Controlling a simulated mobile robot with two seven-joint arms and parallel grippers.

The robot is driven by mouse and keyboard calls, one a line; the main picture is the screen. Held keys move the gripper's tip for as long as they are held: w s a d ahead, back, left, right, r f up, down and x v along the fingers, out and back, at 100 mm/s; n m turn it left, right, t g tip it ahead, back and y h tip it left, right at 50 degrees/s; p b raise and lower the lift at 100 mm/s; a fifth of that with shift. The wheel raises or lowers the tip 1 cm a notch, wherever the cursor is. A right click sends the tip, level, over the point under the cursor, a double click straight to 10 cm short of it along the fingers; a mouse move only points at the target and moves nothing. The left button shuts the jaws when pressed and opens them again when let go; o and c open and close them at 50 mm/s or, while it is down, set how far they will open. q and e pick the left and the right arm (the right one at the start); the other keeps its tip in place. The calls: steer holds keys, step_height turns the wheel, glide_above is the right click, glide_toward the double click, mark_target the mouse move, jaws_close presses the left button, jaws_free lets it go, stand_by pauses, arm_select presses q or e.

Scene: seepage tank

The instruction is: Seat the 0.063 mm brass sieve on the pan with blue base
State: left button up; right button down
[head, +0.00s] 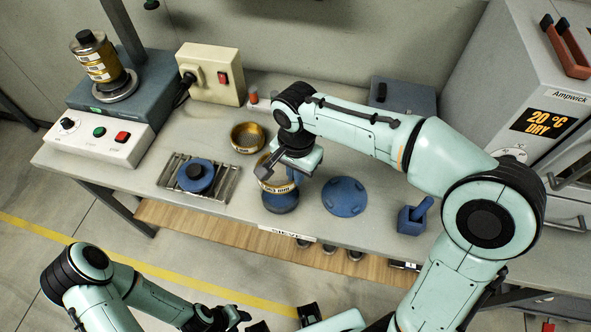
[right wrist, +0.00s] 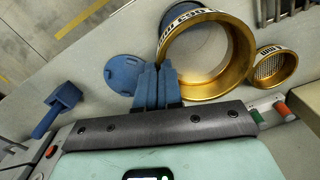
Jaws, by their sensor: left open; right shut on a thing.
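The brass sieve (head: 277,186), its white band partly reading "063 mm", is held by its rim in my right gripper (head: 287,163). In the right wrist view the blue fingers (right wrist: 157,88) are shut on the rim of this sieve (right wrist: 206,88). The pan with blue base (head: 281,203) stands on the table directly below the sieve. It shows partly behind the sieve in the right wrist view (right wrist: 172,18). I cannot tell whether sieve and pan touch. My left gripper (head: 240,317) is open, low at the bottom edge, away from the table.
Another brass sieve (head: 248,138) stands behind, left of my right gripper. A blue disc (head: 345,197) lies right of the pan; a blue scoop-like holder (head: 413,217) is farther right. A rack (head: 172,181) carries a round blue piece (head: 195,175). An oven (head: 545,95) bounds the right.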

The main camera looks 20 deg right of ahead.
steer(key=shift+f+b, duration=1.45)
steer(key=shift+f, duration=0.75)
arm_select(q)
steer(key=shift+s+f+b, duration=0.15)
steer(key=shift+s+f, duration=0.2)
steer(key=shift+f, duration=0.35)
steer(key=shift+s+f+b, duration=0.1)
steer(key=shift+s+f, duration=0.25)
steer(key=shift+f, duration=0.4)
steer(key=shift+s+f+b, duration=0.15)
steer(key=shift+s+f, duration=0.2)
steer(key=shift+f, duration=0.35)
arm_select(e)
steer(key=shift+f, duration=0.7)
arm_select(q)
steer(key=shift+s+f+b, duration=0.2)
steer(key=shift+f+b, duration=0.45)
arm_select(e)
steer(key=shift+f, duration=0.95)
steer(key=c, duration=1.2)
jaws_free()
step_height(320, 180, up, 13)
steer(key=shift+r+p, duration=0.2)
steer(key=shift+p, duration=1)
arm_select(q)
steer(key=r, duration=0.1)
steer(key=w+r, duration=0.1)
steer(key=shift+r, duration=0.3)
